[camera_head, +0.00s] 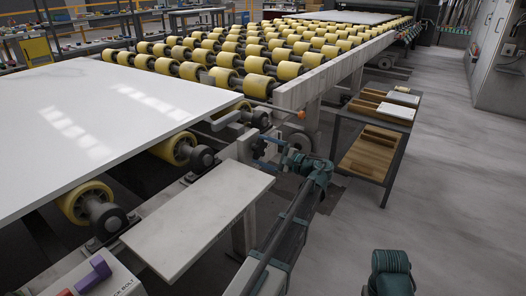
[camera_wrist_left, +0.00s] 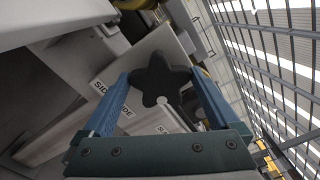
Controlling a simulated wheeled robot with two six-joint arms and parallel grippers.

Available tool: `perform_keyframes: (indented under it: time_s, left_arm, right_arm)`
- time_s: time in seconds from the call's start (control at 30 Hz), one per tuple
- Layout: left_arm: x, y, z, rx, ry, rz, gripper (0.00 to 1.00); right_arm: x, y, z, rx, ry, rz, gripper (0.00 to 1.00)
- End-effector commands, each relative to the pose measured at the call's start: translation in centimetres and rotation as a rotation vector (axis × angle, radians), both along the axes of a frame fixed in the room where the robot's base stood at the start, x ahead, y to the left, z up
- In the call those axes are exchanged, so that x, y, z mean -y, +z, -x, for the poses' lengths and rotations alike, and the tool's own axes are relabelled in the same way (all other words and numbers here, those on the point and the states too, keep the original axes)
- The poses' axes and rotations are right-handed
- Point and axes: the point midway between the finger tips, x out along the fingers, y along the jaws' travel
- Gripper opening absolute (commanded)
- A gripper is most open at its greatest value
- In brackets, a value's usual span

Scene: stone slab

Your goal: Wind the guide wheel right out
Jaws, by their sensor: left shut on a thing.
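The guide wheel is a dark star-shaped hand knob (camera_wrist_left: 160,78), close up in the left wrist view, in front of pale plates with partly hidden lettering. In the head view the knob (camera_head: 258,148) is small and partly covered by my gripper, at the side of the roller line. My left gripper (camera_head: 268,152) reaches it from the right. In the left wrist view the two blue fingers of the gripper (camera_wrist_left: 158,80) are on either side of the knob, shut on it.
A large white slab (camera_head: 110,115) lies on yellow rollers at the left. A bare pale shelf (camera_head: 200,222) is in front of the knob. A dark-framed stand (camera_head: 372,150) with wooden trays is at the right. Grey floor (camera_head: 450,190) is open beyond it.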

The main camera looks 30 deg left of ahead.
Motion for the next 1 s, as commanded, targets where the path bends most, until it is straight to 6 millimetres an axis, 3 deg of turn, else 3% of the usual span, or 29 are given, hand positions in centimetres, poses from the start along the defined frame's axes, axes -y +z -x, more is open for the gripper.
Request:
perform_keyframes:
  time_s: [0.5, 1.0]
  left_arm:
    - [0.10, -0.38, 0.18, 0.399, 0.000, 0.034, 0.39]
    - [0.10, -0.48, 0.22, 0.526, 0.002, 0.046, 0.39]
  right_arm:
    - [-0.01, -0.31, 0.00, 0.000, 0.001, 0.000, 0.50]
    - [-0.01, -0.38, 0.00, 0.000, 0.001, 0.000, 0.50]
